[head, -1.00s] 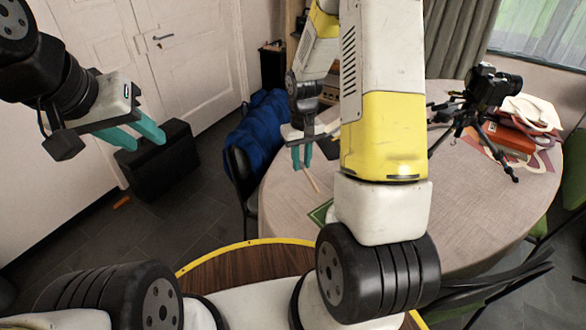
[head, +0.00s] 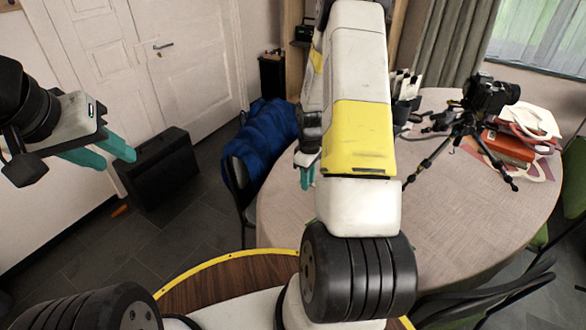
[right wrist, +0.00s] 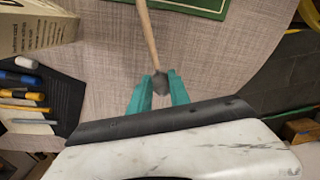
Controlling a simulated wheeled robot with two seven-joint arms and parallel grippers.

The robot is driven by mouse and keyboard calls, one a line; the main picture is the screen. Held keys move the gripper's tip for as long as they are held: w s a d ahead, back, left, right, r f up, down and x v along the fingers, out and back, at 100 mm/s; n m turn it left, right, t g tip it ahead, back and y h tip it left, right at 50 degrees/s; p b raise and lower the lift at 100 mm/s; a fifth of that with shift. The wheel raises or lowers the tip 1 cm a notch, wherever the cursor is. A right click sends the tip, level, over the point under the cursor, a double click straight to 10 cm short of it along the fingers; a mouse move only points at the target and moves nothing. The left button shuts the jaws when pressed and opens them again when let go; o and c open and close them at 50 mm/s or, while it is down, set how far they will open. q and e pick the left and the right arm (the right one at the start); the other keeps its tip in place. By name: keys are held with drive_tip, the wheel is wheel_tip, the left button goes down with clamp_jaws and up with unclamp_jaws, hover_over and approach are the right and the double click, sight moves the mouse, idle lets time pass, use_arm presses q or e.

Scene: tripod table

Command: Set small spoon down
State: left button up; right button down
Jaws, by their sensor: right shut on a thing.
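The small spoon shows in the right wrist view, with a pale wooden handle (right wrist: 148,38) running up the picture and a dark end (right wrist: 160,84) between the fingers. My right gripper (right wrist: 159,92) is shut on it by that dark end. Its teal fingertips (head: 307,177) also show in the head view, over the left edge of the round table (head: 460,215). My arm hides most of that gripper there, and the spoon is not visible. I cannot tell whether the spoon touches the table. My left gripper (head: 108,153) is open and empty, left of the table over the floor.
A green-edged flat item (right wrist: 200,8) lies beyond the spoon. A box (right wrist: 35,28) and a dark mat with pens (right wrist: 40,105) lie at left in the wrist view. A blue-draped chair (head: 262,140) adjoins the table.

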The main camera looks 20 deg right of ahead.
drive_tip(key=shift+f, duration=1.45)
drive_tip(key=shift+f, duration=0.35)
drive_tip(key=c, duration=1.2)
unclamp_jaws()
drive_tip(key=shift+r, duration=0.1)
drive_tip(key=s+a+r+m+t, duration=0.1)
drive_tip(key=s+a+r, duration=0.1)
drive_tip(key=r, duration=0.8)
drive_tip(key=s+a+r+m+t, duration=0.1)
drive_tip(key=s+a+r, duration=0.1)
drive_tip(key=r, duration=0.8)
drive_tip(key=s+a+r+m+t, duration=0.1)
drive_tip(key=s+a+r, duration=0.15)
drive_tip(key=r, duration=0.75)
drive_tip(key=s+a+r+m+t+y, duration=0.1)
drive_tip(key=s+a+r+m, duration=0.1)
drive_tip(key=s, duration=0.5)
drive_tip(key=s+a+r+m+t+y, duration=0.1)
drive_tip(key=s+a+r+m+t, duration=0.1)
drive_tip(key=s+a+r, duration=0.3)
wheel_tip(320, 180, up, 2)
drive_tip(key=s, duration=0.2)
drive_tip(key=shift+s+a+r+m, duration=0.2)
drive_tip(key=shift+s+a+m, duration=0.1)
